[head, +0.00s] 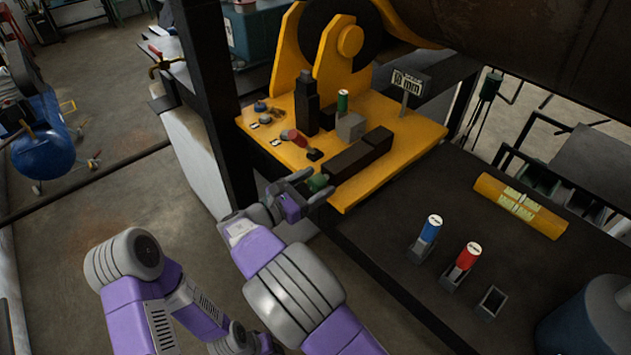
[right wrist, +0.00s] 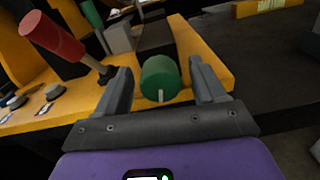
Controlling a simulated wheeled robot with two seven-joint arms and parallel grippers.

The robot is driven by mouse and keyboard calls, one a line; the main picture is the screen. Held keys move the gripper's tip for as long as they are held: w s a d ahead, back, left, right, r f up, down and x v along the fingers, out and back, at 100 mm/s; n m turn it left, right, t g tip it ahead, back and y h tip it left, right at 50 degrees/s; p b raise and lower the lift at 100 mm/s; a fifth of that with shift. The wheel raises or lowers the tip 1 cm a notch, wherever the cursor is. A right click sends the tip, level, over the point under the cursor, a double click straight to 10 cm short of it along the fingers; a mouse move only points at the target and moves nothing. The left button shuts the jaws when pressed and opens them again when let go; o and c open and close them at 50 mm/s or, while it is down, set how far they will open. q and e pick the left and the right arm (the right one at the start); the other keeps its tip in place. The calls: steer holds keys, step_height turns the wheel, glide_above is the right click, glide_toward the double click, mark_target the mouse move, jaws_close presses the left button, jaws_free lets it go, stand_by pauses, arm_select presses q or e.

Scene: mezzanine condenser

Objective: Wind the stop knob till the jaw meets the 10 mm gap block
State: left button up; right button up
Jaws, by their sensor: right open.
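The stop knob is a green cylinder (head: 318,183) at the near end of a long black block (head: 358,156) on the yellow plate. It also shows in the right wrist view (right wrist: 160,78), with a pale mark on its face. My right gripper (head: 308,191) is open, its fingers on either side of the knob, with gaps visible in the wrist view (right wrist: 163,88). A green-handled piece (head: 343,101), probably the gap block, stands by a grey block (head: 350,127) near a "10 mm" sign (head: 410,82). I cannot tell whether the jaw touches it. My left gripper is not visible.
A red-handled lever (head: 295,137) and a black post (head: 306,104) stand left of the long block. Blue (head: 432,228) and red (head: 468,255) handled pieces sit in holders on the dark table, beside an empty holder (head: 490,303).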

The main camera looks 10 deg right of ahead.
steer(key=shift+w+d, duration=0.15)
steer(key=shift+d, duration=0.1)
steer(key=c, duration=1.1)
steer(key=shift+o, duration=0.2)
steer(key=shift+f+m+b, duration=0.2)
steer(key=shift+m+b, duration=0.5)
steer(key=shift+m, duration=0.3)
steer(key=shift+r+m, duration=0.1)
steer(key=shift+m, duration=0.3)
steer(key=o, duration=1.1)
steer(key=shift+c, duration=0.2)
